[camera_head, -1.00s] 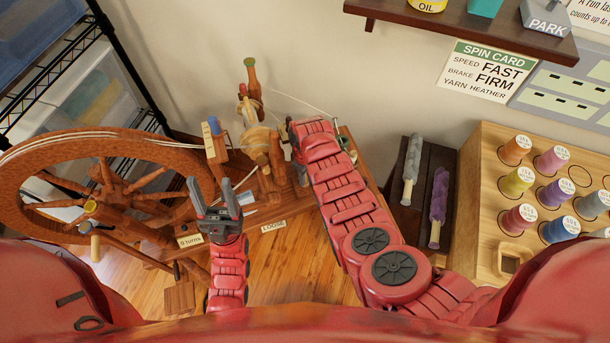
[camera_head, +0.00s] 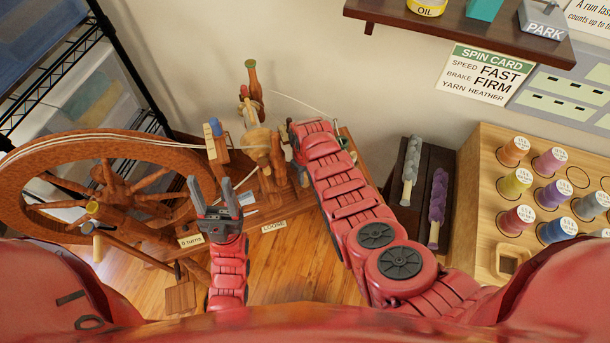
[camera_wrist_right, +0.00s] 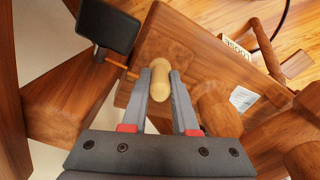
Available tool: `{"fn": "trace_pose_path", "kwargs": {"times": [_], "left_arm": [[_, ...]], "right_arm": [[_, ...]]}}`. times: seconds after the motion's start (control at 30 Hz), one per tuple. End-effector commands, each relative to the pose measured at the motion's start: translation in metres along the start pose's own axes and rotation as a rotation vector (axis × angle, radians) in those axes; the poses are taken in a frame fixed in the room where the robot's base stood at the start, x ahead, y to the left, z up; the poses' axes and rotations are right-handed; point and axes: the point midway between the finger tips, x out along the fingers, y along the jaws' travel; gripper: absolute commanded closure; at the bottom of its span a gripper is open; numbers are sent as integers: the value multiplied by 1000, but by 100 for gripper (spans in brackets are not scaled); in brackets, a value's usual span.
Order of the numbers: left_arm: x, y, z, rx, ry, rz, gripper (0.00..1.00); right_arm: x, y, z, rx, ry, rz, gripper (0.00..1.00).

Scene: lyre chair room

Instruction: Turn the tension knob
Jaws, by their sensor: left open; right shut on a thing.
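The spinning wheel (camera_head: 20,205) stands at the left with its wooden frame reaching to the middle. In the right wrist view, a pale, rounded wooden knob (camera_wrist_right: 160,82), which looks like the tension knob, sits between the fingers of my right gripper (camera_wrist_right: 162,78). The gripper is shut on it. In the head view the knob and right gripper are hidden behind my right arm. My left gripper (camera_head: 212,188) is open and empty, pointing up in front of the frame, apart from it. A LOOSE label (camera_head: 274,227) lies on the base, also in the wrist view (camera_wrist_right: 237,48).
A "turns" label (camera_head: 191,241) is on the frame at left. A dark stand with grey (camera_head: 411,160) and purple (camera_head: 438,200) rolls and a wooden spool rack (camera_head: 480,180) stand right. A spin card (camera_head: 487,73) on the wall reads FAST, FIRM, HEATHER. A shelf (camera_head: 470,35) hangs above.

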Motion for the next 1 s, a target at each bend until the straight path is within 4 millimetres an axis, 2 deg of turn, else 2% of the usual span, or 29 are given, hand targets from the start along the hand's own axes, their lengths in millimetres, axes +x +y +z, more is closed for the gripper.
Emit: {"fn": "trace_pose_path", "kwargs": {"times": [0.4,0.9,0.93,1.0], "left_arm": [[4,0,-1,0,0,0,44],[4,0,-1,0,0,0,44],[4,0,-1,0,0,0,44],[4,0,-1,0,0,0,44]], "right_arm": [[0,0,1,193,-1,0,100],[1,0,1,218,-1,0,100],[1,0,1,218,-1,0,71],[1,0,1,218,-1,0,58]]}}
